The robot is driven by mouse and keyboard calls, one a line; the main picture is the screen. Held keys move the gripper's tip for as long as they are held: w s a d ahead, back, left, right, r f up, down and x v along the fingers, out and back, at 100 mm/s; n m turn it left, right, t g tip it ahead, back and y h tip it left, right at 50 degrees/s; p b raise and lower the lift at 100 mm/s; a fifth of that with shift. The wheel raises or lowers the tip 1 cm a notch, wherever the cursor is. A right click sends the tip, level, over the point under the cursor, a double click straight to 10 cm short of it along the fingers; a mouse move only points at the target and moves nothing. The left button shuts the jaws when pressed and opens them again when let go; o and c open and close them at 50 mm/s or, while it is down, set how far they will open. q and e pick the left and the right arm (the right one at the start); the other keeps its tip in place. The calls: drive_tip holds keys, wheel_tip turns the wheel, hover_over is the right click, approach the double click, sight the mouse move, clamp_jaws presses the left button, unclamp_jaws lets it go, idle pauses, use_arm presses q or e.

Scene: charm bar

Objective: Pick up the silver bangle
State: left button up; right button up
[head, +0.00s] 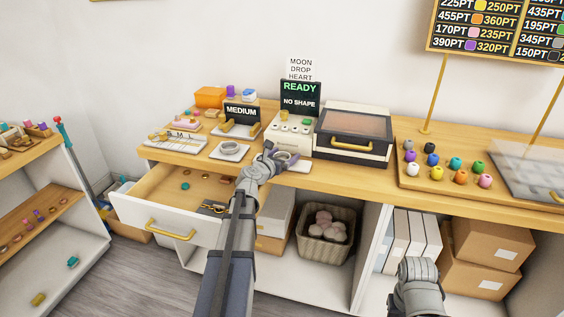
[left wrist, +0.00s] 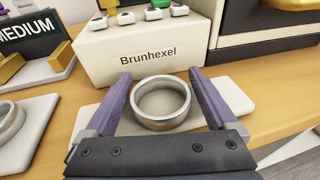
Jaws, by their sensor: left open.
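A silver bangle (left wrist: 160,125) lies flat on a white pad (left wrist: 236,98) in front of the cream box labelled Brunhexel. My left gripper (left wrist: 160,74) is open, with one purple finger on each side of this bangle. The bangle sits between the fingers, with small gaps showing on both sides. In the head view my left gripper (head: 281,153) is over the pad at the counter's front edge and partly hides the bangle. A second silver ring (left wrist: 8,124) lies on a tray to the left. In the head view, only part of my right arm shows at lower right.
The Brunhexel box (left wrist: 150,52) stands just behind the bangle. A dark-lidded press (head: 352,134) is to the right. A MEDIUM sign (head: 241,112) stands at left. Below the counter, an open drawer (head: 168,230) juts out at left.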

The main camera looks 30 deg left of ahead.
use_arm(q)
drive_tip(key=shift+w+f, duration=0.15)
drive_tip(key=shift+w, duration=0.55)
drive_tip(key=shift+s, duration=0.1)
drive_tip(key=shift+c, duration=0.2)
drive_tip(key=c, duration=1.1)
wheel_tip(320, 180, up, 10)
drive_tip(key=p, duration=0.9)
drive_tip(key=shift+f+p, duration=0.1)
drive_tip(key=shift+p, duration=0.25)
